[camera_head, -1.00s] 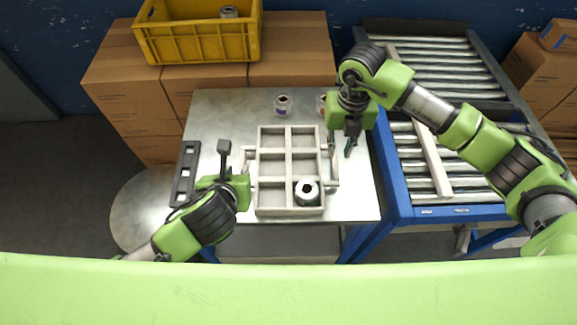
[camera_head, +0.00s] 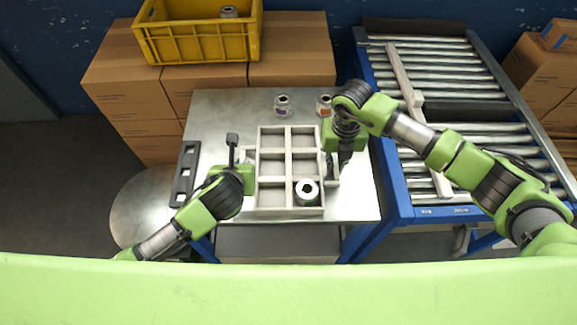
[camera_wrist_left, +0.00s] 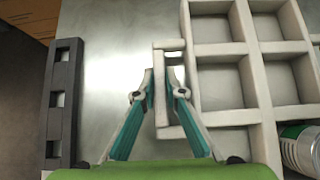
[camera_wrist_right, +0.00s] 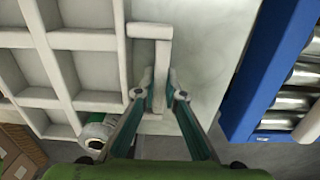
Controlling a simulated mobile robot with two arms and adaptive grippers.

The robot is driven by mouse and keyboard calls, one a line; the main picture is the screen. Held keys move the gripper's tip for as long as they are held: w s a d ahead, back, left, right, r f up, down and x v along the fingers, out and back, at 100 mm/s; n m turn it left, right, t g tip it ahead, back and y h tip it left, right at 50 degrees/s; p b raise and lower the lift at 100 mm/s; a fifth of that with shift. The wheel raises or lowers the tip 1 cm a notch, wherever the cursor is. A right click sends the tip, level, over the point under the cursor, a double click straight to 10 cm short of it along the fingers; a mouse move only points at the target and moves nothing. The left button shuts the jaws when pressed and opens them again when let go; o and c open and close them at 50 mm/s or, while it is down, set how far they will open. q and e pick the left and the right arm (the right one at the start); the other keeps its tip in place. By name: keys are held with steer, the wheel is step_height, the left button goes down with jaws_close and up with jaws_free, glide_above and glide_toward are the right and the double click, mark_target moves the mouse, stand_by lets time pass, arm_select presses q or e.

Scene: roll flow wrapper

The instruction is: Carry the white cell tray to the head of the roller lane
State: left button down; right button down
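The white cell tray (camera_head: 289,147) lies on the metal table, with one handle on each side. The gaps are narrow, and I cannot tell whether the fingers press on the bars. The roller lane (camera_head: 437,88) stands right of the table.
Two small rolls (camera_head: 283,104) (camera_head: 324,105) stand behind the tray. A dark slotted bar (camera_head: 185,174) lies at the table's left edge. The lane's blue frame (camera_head: 391,180) borders the table. A yellow crate (camera_head: 200,42) sits on cartons behind.

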arm_select(q)
steer(key=shift+r, duration=0.15)
arm_select(e)
steer(key=shift+r, duration=0.15)
